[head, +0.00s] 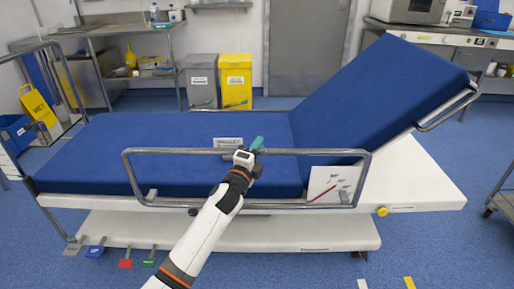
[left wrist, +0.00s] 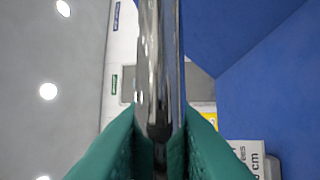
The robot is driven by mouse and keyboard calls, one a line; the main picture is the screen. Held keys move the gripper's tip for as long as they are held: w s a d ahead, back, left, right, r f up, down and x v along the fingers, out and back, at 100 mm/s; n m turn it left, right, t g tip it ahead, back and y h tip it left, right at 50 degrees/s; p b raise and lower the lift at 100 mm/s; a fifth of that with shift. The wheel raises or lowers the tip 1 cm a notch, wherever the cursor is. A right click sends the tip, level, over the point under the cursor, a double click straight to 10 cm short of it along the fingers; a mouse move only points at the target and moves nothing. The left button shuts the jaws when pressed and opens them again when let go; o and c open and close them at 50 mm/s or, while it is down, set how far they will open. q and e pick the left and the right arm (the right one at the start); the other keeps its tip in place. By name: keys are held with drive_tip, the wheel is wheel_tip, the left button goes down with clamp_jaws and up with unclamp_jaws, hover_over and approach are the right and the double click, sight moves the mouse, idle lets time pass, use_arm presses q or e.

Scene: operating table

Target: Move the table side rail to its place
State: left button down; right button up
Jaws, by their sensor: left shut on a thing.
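The table side rail (head: 316,152) is a metal tube loop standing upright along the near side of the blue operating table (head: 190,128). My left gripper (head: 254,150) is at the middle of the rail's top bar, shut on it. In the left wrist view, the green fingertips (left wrist: 160,150) press on both sides of the shiny rail (left wrist: 158,60). The rail's lower bar runs along the edge of the mattress. My right gripper is not in view.
The table's backrest (head: 378,92) is raised at the right. Grey (head: 199,80) and yellow (head: 235,80) bins stand behind the table. A yellow wet-floor sign (head: 38,105) is at the left. A metal cart (head: 503,200) stands at the right edge.

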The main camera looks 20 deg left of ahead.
use_arm(q)
drive_tip(key=shift+r, duration=0.45)
drive_tip(key=c, duration=1.3)
unclamp_jaws()
drive_tip(key=shift+f, duration=0.1)
drive_tip(key=shift+f, duration=0.1)
drive_tip(key=shift+s+a+f, duration=0.1)
drive_tip(key=shift+s+f, duration=0.05)
drive_tip(key=shift+s, duration=0.4)
drive_tip(key=p+v, duration=0.1)
drive_tip(key=v, duration=1)
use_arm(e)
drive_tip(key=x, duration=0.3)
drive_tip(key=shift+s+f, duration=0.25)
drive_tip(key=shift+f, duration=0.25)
use_arm(q)
drive_tip(key=shift+w, duration=0.1)
